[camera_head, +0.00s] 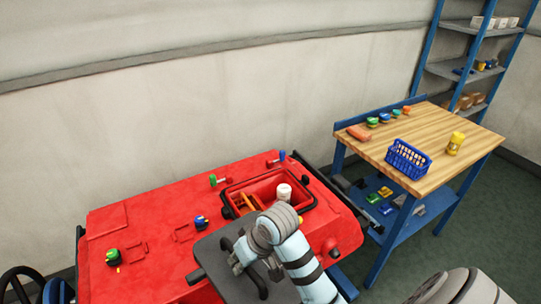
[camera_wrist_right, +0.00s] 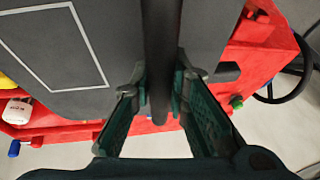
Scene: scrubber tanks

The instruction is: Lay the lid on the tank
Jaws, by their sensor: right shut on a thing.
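The lid (camera_head: 212,256) is a dark grey plate in the lower middle of the head view. My right gripper (camera_head: 246,264) is over it and shut on its dark bar handle (camera_wrist_right: 161,50), which stands between the green fingers (camera_wrist_right: 160,98) in the wrist view. The lid's grey face (camera_wrist_right: 110,20) shows a white rectangle outline there. The tank opening (camera_head: 230,187), with a black rim in the red machine top, is uncovered behind the lid. Inside are a white bottle (camera_head: 284,191) and orange items. The lid appears raised in front of the opening. My left gripper is out of view.
The red machine top (camera_head: 165,215) carries small green, blue and red knobs or valves around the opening. A wooden-topped workbench (camera_head: 425,135) with a blue basket (camera_head: 408,160) and a yellow bottle (camera_head: 455,143) stands at right. A pale wall (camera_head: 200,100) runs behind the machine.

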